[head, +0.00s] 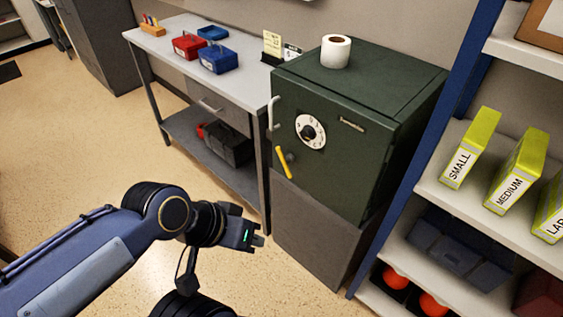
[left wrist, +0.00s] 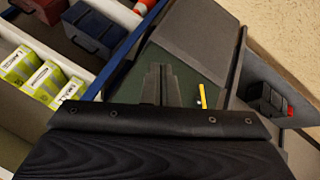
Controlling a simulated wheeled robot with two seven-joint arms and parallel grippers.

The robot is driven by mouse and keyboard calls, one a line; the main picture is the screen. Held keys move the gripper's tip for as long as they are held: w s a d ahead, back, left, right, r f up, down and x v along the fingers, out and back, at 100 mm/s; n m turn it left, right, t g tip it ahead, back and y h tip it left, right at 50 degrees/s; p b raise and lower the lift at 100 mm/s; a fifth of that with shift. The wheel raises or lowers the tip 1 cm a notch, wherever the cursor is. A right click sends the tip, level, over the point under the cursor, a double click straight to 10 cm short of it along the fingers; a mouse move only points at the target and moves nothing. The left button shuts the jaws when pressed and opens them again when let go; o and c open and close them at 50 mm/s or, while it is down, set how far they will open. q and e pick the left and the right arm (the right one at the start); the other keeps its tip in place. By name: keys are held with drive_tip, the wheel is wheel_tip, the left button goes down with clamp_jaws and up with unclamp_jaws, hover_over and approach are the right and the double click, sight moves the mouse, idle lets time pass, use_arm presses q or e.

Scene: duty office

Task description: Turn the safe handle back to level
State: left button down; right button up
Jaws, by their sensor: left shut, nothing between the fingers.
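The dark green safe (head: 350,175) stands on a grey base. Its yellow handle (head: 284,163) is on the door's lower left, slanting steeply down from its pivot, not level. The handle also shows in the left wrist view (left wrist: 202,96), right of the fingers. A white dial (head: 310,131) and an upright white pull bar (head: 271,113) are on the same door. My left gripper (head: 258,241) is shut and empty, in front of and below the handle, apart from the safe. Its fingers show in the left wrist view (left wrist: 160,85). My right gripper is out of view.
A paper roll (head: 336,51) stands on the safe. Left of it, a grey table (head: 170,47) holds red and blue boxes, with a dark toolbox (head: 229,144) on its lower shelf. A blue-framed shelf (head: 440,190) with yellow boxes stands close on the right. Floor left is clear.

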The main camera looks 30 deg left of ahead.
use_arm(q)
drive_tip(key=shift+f, duration=0.1)
drive_tip(key=w+a+f+n+t+y+b, duration=0.2)
drive_tip(key=w+a+f+n+b, duration=0.3)
drive_tip(key=w+f+n+b, duration=0.3)
drive_tip(key=w+a+f+n+t+y+b, duration=0.2)
drive_tip(key=w+a+f+n+t+b, duration=0.2)
drive_tip(key=w+f+n+b, duration=0.4)
drive_tip(key=w+a+f+n+t+y+b, duration=0.3)
drive_tip(key=w+a+f+n+b, duration=0.3)
drive_tip(key=w+f+b, duration=0.6)
drive_tip(key=n+b, duration=0.2)
drive_tip(key=b, duration=0.4)
drive_tip(key=shift+w+a+f, duration=0.15)
drive_tip(key=shift+f, duration=0.1)
drive_tip(key=b+x, duration=0.2)
drive_tip(key=x, duration=0.8)
drive_tip(key=d+r, duration=0.1)
drive_tip(key=d+r+p, duration=0.1)
drive_tip(key=d, duration=0.1)
drive_tip(key=shift+d, duration=0.35)
